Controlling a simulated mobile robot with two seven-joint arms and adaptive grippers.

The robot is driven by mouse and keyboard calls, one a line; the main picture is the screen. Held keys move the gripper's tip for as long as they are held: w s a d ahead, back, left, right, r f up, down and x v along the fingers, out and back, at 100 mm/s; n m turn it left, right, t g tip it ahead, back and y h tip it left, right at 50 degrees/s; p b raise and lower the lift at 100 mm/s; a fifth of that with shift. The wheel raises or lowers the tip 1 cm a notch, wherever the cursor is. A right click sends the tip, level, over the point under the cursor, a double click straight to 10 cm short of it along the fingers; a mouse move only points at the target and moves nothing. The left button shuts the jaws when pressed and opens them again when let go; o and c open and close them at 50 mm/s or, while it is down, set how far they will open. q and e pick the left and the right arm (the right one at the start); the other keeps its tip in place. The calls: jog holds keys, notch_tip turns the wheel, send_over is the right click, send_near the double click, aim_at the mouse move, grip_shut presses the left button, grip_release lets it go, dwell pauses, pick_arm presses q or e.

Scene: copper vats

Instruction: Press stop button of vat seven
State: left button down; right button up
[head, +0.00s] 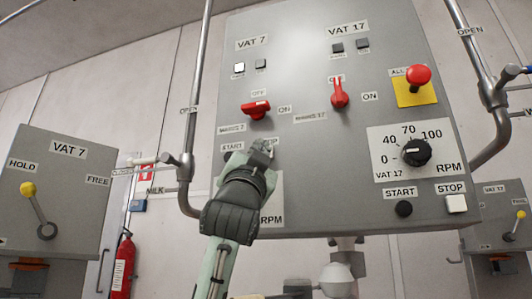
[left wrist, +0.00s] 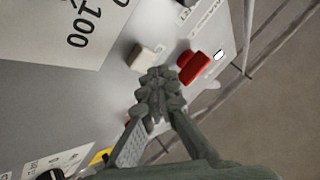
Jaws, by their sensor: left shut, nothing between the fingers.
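The grey control panel (head: 305,130) has a VAT 7 column on its left and a VAT 17 column on its right. My left gripper (head: 262,150) is shut and empty, in front of the lower VAT 7 column, and it covers the spot under the partly hidden STOP label. In the left wrist view a white button (left wrist: 146,57), by its place the vat 7 stop button, sits between the dial plate and a red switch. The shut fingertips (left wrist: 160,82) are just beside it; I cannot tell whether they touch the panel. My right gripper is not in view.
The red VAT 7 switch (head: 256,109) is above my gripper and shows close by in the left wrist view (left wrist: 193,66). VAT 17 has its own white stop button (head: 456,204) and black start button (head: 404,209). Pipes (head: 190,130) flank the panel.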

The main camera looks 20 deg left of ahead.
pick_arm(q)
jog(key=s, duration=0.5)
jog(key=shift+b, duration=0.35)
jog(key=shift+a, duration=0.1)
dwell(0.6)
